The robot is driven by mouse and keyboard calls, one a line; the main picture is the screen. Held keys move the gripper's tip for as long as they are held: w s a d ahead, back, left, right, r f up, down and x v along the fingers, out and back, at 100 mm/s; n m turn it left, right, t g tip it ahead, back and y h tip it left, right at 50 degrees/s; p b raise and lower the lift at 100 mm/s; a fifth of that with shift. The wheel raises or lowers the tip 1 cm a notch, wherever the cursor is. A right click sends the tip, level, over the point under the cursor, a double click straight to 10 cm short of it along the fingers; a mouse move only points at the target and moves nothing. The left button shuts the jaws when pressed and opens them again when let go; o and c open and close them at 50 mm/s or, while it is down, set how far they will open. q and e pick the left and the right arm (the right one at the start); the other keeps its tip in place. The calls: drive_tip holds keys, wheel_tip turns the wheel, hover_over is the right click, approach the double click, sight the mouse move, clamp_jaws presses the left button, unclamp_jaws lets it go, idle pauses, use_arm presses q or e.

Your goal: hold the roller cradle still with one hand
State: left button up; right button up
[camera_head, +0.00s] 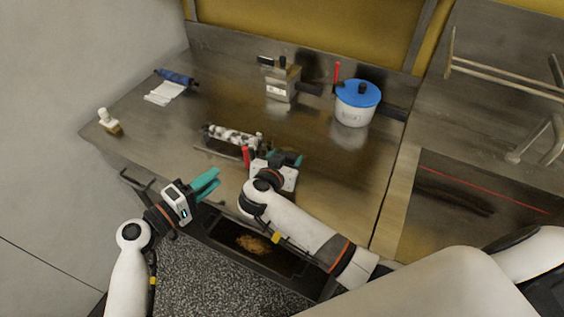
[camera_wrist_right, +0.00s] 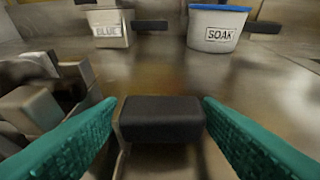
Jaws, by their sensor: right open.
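The roller cradle (camera_head: 203,143) is a low metal frame on the counter with a black-and-white speckled roller (camera_head: 232,136) along it. Metallic blocks (camera_wrist_right: 35,108), probably part of it, show blurred at the left of the right wrist view. My right gripper (camera_head: 287,158) is at the cradle's right end, partly hiding it. In the right wrist view its teal fingers are open, on both sides of a black block (camera_wrist_right: 161,119), apparently the cradle's handle; contact is unclear.
A metal box (camera_head: 281,86) labelled BLUE and a blue-lidded SOAK pot (camera_head: 354,108) stand behind. A blue roll with white cloth (camera_head: 166,92) and a small bottle (camera_head: 109,123) are at left. A red piece (camera_head: 246,157) is beside the cradle. An open drawer (camera_head: 285,262) is below.

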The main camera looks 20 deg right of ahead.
drive_tip(key=shift+c, duration=0.6)
drive_tip(key=c, duration=0.9)
